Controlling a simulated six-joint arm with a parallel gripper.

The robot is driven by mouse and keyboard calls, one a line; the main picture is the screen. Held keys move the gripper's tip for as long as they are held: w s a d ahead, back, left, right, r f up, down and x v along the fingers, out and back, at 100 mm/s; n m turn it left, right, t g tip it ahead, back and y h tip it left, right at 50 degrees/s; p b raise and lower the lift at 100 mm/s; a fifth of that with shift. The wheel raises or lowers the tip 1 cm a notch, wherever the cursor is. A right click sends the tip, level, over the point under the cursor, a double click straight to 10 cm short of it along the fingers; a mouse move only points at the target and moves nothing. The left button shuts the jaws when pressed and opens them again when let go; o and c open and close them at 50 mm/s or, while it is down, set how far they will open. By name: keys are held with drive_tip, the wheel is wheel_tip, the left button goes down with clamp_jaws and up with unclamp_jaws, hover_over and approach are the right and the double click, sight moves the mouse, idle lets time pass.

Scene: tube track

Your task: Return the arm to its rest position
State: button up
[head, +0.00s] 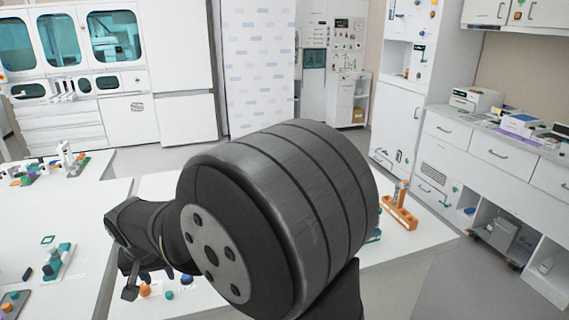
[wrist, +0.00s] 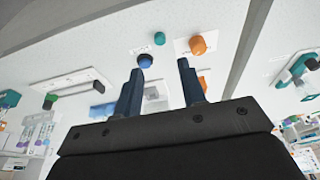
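My dark arm fills the middle of the head view, and my gripper (head: 131,283) hangs at its left end, low over the white table (head: 150,187). In the wrist view my gripper (wrist: 161,68) has its two dark blue fingers apart with nothing held between them. Beyond the fingertips are a blue cap (wrist: 145,61), a teal cap (wrist: 159,38) and an orange cap (wrist: 198,45) on the white surface. My arm hides much of the table's middle in the head view.
An orange rack (head: 398,217) holding an upright piece stands at the table's right side. Another white table (head: 85,215) with small parts is at left. Cabinets and a counter (head: 495,130) line the right wall. Grey floor lies between.

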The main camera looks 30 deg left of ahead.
sight(169, 294)
drive_tip(key=x, duration=0.9)
drive_tip(key=shift+f, duration=0.35)
wheel_tip(169, 294, up, 2)
drive_tip(key=shift+r, duration=0.8)
